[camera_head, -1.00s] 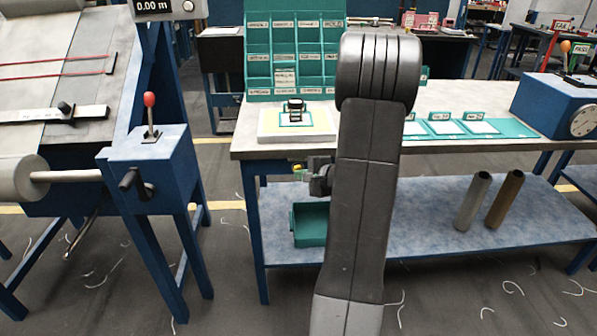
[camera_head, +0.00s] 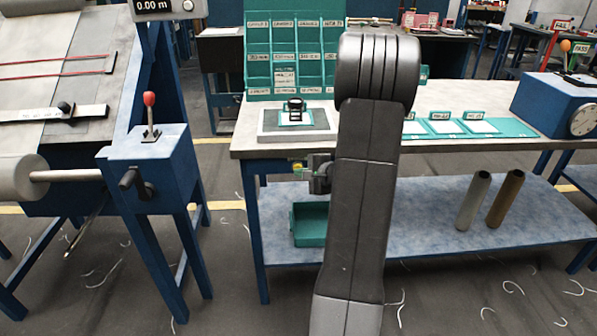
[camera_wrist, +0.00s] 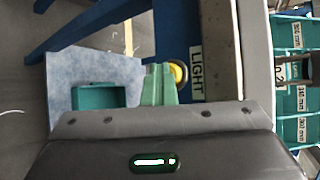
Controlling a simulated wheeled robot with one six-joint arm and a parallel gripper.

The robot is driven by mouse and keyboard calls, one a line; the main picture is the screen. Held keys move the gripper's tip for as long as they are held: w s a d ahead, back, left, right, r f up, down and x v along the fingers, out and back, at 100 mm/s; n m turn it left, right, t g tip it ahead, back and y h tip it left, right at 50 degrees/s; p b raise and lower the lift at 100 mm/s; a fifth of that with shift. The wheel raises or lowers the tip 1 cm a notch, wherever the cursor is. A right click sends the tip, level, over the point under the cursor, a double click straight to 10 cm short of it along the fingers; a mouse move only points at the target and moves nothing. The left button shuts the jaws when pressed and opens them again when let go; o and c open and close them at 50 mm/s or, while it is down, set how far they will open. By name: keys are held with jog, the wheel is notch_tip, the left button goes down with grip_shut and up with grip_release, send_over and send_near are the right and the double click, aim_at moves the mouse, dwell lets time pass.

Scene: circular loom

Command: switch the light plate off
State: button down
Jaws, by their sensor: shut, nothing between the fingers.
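The light plate (camera_head: 266,133) lies on the bench top at its left end. Its surface is grey and unlit, with a small black-framed piece (camera_head: 296,108) standing on it. A yellow round button (camera_wrist: 178,73) sits on the bench's front edge beside a "LIGHT" label (camera_wrist: 196,72). The button also shows in the head view (camera_head: 298,167). My gripper (camera_wrist: 158,72) is shut and empty, its green fingertips right at the button. I cannot tell whether they touch it. In the head view my arm hides most of the gripper.
A teal bin (camera_head: 310,224) and two tubes (camera_head: 473,202) are on the lower shelf. A teal pigeonhole rack (camera_head: 296,55) stands behind the plate. A blue machine stand (camera_head: 158,170) with a red-knobbed lever is at the left, with a floor gap before the bench.

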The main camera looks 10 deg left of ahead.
jog(key=shift+w, duration=0.15)
jog(key=shift+s+b, duration=0.25)
jog(key=shift+b, duration=0.25)
jog(key=s+d+b, duration=0.1)
jog(key=s+b, duration=0.2)
jog(key=s, duration=0.2)
jog(key=shift+s+d, duration=0.35)
jog(key=shift+s, duration=0.05)
jog(key=shift+w, duration=0.1)
dwell(0.3)
jog(key=shift+w+a+p, duration=0.2)
jog(key=shift+w+p, duration=0.2)
jog(key=shift+w, duration=0.35)
jog(key=shift+w+a+p, duration=0.25)
jog(key=shift+w+p, duration=0.15)
jog(key=shift+w, duration=0.4)
jog(key=shift+w+a+p, duration=0.2)
jog(key=shift+w+p, duration=0.2)
jog(key=shift+w, duration=0.35)
